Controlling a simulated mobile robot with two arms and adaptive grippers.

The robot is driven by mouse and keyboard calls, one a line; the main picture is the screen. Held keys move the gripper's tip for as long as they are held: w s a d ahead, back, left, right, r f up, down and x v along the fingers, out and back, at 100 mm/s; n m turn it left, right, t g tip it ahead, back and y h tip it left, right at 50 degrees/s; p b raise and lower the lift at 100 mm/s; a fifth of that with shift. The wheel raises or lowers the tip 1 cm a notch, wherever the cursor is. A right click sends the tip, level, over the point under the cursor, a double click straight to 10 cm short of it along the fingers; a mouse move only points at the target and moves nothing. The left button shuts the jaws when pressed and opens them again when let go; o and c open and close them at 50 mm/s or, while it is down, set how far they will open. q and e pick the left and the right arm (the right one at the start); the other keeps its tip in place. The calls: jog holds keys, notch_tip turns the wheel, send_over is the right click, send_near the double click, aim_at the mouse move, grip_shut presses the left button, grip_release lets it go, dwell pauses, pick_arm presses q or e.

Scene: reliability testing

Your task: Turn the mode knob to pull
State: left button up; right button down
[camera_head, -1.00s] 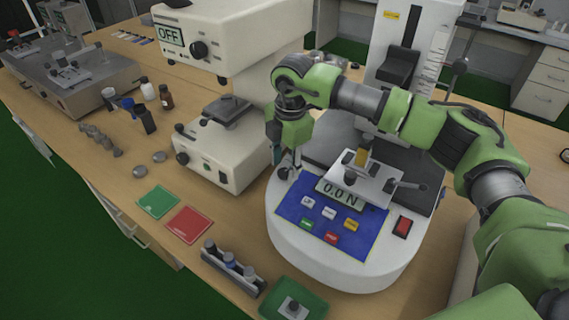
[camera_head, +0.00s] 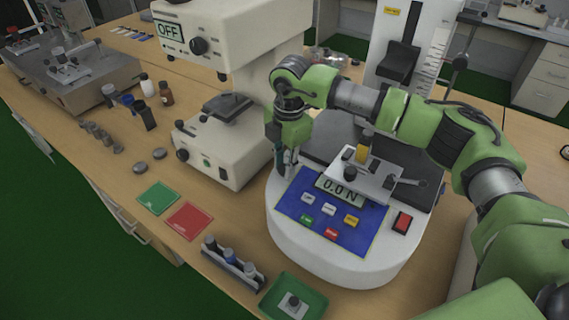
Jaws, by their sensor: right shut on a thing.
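The test stand has a white rounded base (camera_head: 340,268) with a blue control panel (camera_head: 318,236) and a display (camera_head: 341,189) reading "0.0 N". My right gripper (camera_head: 287,168) points down at the panel's upper left corner. It is shut, its fingers low against the machine there. The mode knob is mostly hidden by the fingers, so its pointer and setting cannot be read. My left gripper is not in view.
A metal fixture (camera_head: 377,180) with a yellow piece stands behind the display. A red rocker switch (camera_head: 402,221) is right of the panel. A cream machine (camera_head: 221,160) showing "OFF" stands close left. Green (camera_head: 158,198) and red (camera_head: 188,220) pads and a green tray (camera_head: 312,301) lie in front.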

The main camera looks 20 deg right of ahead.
jog(key=n+b, duration=0.1)
jog(key=n, duration=0.1)
jog(key=shift+w+a+n+g, duration=0.1)
jog(key=shift+w+n+g, duration=0.05)
jog(key=shift+n+g, duration=0.2)
jog(key=shift+n+g+h+b, duration=0.35)
jog(key=shift+n+h+b, duration=0.2)
jog(key=shift+n, duration=0.7)
jog(key=n, duration=0.3)
jog(key=n+h+b, duration=0.1)
jog(key=n, duration=0.1)
jog(key=shift+w+a+n+g, duration=0.2)
jog(key=shift+n+g, duration=0.1)
jog(key=shift+n, duration=0.1)
jog(key=shift+h, duration=0.25)
jog(key=c, duration=1.8)
grip_release()
jog(key=shift+s, duration=0.1)
jog(key=shift+r, duration=0.15)
jog(key=v, duration=1.1)
jog(key=shift+r, duration=0.35)
